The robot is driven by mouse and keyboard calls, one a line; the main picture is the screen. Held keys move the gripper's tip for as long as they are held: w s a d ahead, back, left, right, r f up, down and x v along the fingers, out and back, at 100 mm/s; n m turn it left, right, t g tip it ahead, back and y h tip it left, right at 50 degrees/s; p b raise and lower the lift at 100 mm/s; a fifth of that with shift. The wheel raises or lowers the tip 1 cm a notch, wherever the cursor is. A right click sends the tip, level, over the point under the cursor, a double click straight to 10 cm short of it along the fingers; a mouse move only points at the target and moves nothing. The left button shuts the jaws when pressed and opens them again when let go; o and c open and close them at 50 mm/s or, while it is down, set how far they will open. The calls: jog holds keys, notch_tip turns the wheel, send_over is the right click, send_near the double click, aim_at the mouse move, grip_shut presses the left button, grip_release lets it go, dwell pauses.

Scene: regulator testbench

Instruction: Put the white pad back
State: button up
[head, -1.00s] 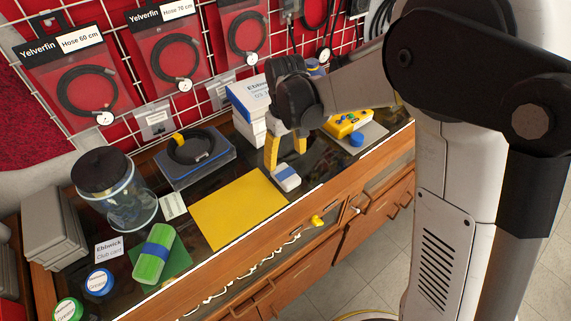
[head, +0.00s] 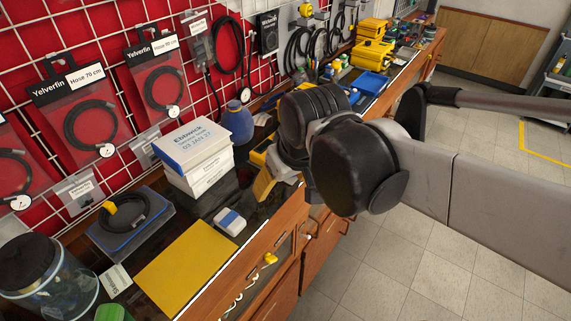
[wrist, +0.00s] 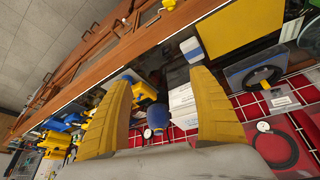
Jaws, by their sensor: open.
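The white pad (head: 229,221) is a small white block with a blue band. It lies on the dark glass counter just beyond the upper right corner of the yellow mat (head: 188,268), apart from it. It also shows in the wrist view (wrist: 192,49), beyond the tip of the right finger. My gripper (head: 266,183) is to the right of the pad, above the counter, partly hidden by my own wrist in the head view. In the wrist view its two yellow fingers (wrist: 162,84) are spread wide with nothing between them.
A stack of white boxes (head: 197,155) stands behind the pad. A black coil on a blue-edged case (head: 128,222) and a glass jar (head: 45,285) stand to the left. A blue round container (head: 237,124) and yellow items are near my gripper. Open floor lies right.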

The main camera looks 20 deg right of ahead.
jog(key=s+d+m+t, duration=0.2)
jog(key=s+d, duration=0.1)
jog(key=s, duration=0.3)
jog(key=shift+d+f, duration=0.3)
jog(key=shift+f+b, duration=0.95)
jog(key=shift+f, duration=0.05)
